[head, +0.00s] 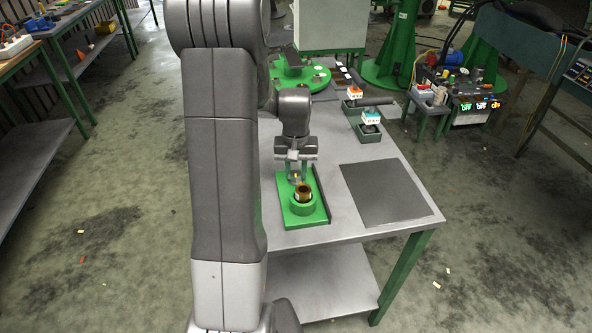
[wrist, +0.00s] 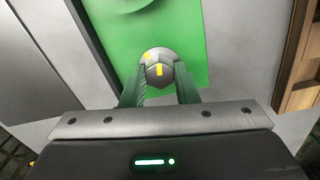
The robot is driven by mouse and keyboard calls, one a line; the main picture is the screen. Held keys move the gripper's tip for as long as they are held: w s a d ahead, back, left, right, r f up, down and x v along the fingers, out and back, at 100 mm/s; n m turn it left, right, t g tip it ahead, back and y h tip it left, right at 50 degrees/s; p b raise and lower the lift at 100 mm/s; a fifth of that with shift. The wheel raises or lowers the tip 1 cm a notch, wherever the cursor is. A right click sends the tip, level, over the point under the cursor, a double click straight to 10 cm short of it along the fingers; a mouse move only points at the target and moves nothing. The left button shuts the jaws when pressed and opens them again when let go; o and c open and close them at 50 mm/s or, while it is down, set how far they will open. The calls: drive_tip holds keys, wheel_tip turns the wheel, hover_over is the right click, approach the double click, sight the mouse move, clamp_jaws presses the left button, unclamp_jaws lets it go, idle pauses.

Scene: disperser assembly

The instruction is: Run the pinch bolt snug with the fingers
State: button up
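The pinch bolt (wrist: 158,66) shows in the wrist view as a grey rounded hex head with yellow marks. It sits over the green fixture plate (wrist: 112,28). My gripper (wrist: 160,78) has one finger on each side of the head, and both tips appear to touch it. In the head view, my gripper (head: 297,176) points down over the back part of the green fixture plate (head: 318,213). In front of it stands a round green collar (head: 301,207) with a brass-coloured bore (head: 304,189). The bolt's shank and seating are hidden.
A dark grey mat (head: 385,194) lies on the grey table (head: 345,155) to the right of the fixture. Two small dark green holders (head: 370,134) with coloured-top items stand farther back. A round green base (head: 305,76) is behind my arm.

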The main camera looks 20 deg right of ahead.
sight(296, 174)
drive_tip(key=o, duration=0.4)
drive_tip(key=shift+o, duration=0.2)
drive_tip(key=shift+r, duration=0.1)
wheel_tip(296, 174, up, 14)
drive_tip(key=shift+f, duration=0.25)
wheel_tip(296, 174, down, 14)
drive_tip(key=shift+r, duration=0.1)
drive_tip(key=shift+n, duration=0.6)
idle(0.5)
